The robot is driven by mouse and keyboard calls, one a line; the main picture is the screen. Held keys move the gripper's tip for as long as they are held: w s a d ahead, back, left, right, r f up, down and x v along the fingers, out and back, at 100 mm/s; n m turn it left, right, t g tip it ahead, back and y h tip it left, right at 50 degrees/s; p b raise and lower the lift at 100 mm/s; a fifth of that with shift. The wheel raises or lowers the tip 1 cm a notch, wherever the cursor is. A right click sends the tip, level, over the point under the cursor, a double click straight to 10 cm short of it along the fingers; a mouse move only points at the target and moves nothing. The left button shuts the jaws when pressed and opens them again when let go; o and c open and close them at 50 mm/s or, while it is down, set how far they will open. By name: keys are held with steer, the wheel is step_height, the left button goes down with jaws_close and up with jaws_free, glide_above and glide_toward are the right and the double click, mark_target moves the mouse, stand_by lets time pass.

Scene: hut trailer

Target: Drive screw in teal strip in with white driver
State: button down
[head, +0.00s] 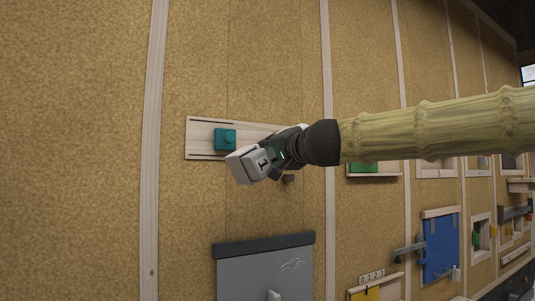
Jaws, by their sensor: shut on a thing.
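A small teal strip (225,139) with a round raised spot on its face sits on a pale wooden board (197,137) on the wall. The round spot is too small to tell how deep a screw sits. My gripper (282,155) comes in from the right, in front of the board's right part. It is shut on a white blocky piece with a dark mark, seemingly the white driver (246,166). This white piece is just right of and below the teal strip in the picture. I cannot tell whether they touch. The driver's tip and my fingertips are not clear.
A grey panel (264,270) with a dark top bar is lower down. A green piece (363,168), a blue panel (440,247) and a yellow panel (366,294) are to the right. The wall left of the board is bare.

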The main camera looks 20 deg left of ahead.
steer(key=shift+w+a+r, duration=0.2)
steer(key=shift+w+a, duration=0.1)
stand_by(1.2)
steer(key=shift+s+d, duration=0.1)
stand_by(0.6)
steer(key=shift+v, duration=1.35)
steer(key=shift+w+d, duration=0.4)
steer(key=shift+d, duration=0.15)
steer(key=w+d, duration=0.2)
steer(key=d, duration=0.4)
steer(key=shift+w+p, duration=0.2)
steer(key=shift+p, duration=0.1)
steer(key=shift+f, duration=0.1)
steer(key=shift+d, duration=0.15)
